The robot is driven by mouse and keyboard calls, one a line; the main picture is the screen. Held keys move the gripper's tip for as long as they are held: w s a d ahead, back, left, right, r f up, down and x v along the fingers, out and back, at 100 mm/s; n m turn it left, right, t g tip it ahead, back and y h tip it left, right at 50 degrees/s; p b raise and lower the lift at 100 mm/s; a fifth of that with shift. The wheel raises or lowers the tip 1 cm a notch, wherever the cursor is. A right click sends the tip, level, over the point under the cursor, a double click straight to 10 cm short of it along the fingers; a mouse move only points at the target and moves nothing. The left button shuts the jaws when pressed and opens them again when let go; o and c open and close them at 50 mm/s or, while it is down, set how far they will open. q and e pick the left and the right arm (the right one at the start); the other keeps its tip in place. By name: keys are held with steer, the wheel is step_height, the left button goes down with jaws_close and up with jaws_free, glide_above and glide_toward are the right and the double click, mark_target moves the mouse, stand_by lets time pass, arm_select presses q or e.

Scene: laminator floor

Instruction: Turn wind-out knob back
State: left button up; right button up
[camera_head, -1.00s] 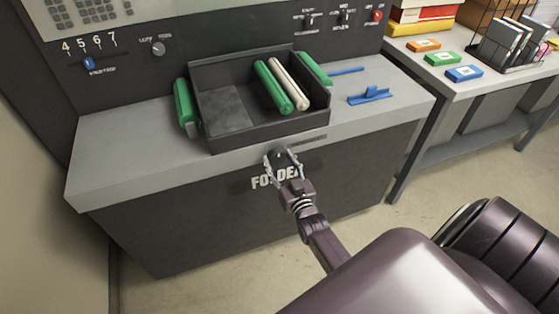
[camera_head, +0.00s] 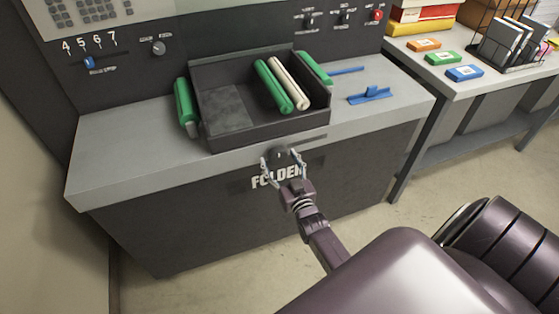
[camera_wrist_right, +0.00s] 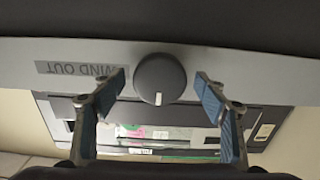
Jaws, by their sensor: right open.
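The wind-out knob (camera_wrist_right: 160,72) is round and dark grey, on the grey front edge of the machine's worktop. A white pointer line on it points to the bottom of the right wrist view. Beside it is an upside-down "WIND OUT" label (camera_wrist_right: 78,68). In the head view the knob (camera_head: 279,155) shows small, just above the "FOLDER" lettering. My right gripper (camera_head: 283,163) is open, with one finger on each side of the knob. In the right wrist view, gaps show between the knob and both blue-padded fingertips (camera_wrist_right: 160,86). My left gripper is not in view.
A dark tray (camera_head: 262,143) with green and cream rolls stands on the worktop (camera_head: 120,150) above the knob. A blue piece (camera_head: 370,95) lies right of it. A side table (camera_head: 425,62) holds small coloured boxes. The floor at right is partly clear.

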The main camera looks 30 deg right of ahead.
steer(key=v, duration=1.2)
steer(key=shift+f, duration=0.1)
steer(key=s+a+f+n+g+y, duration=0.1)
steer(key=s+a+f+g, duration=0.3)
steer(key=f, duration=0.6)
steer(key=s+a+f+n+g+y, duration=0.1)
steer(key=s+a+f+g+y, duration=0.3)
steer(key=f, duration=0.6)
steer(key=s+a+f+n+h, duration=0.1)
steer(key=s+a+f, duration=0.1)
steer(key=s+f, duration=0.55)
steer(key=s+f+g, duration=0.2)
steer(key=s+f, duration=0.3)
steer(key=s, duration=0.3)
steer(key=s+f+n+g, duration=0.1)
steer(key=s+f+g, duration=0.2)
steer(key=s+f, duration=0.2)
steer(key=s+f+n+g, duration=0.1)
steer(key=s+f+g, duration=0.2)
steer(key=s, duration=0.8)
steer(key=shift+a+f, duration=0.45)
steer(key=shift+f, duration=0.55)
steer(key=shift+w, duration=0.1)
steer(key=shift+c, duration=0.5)
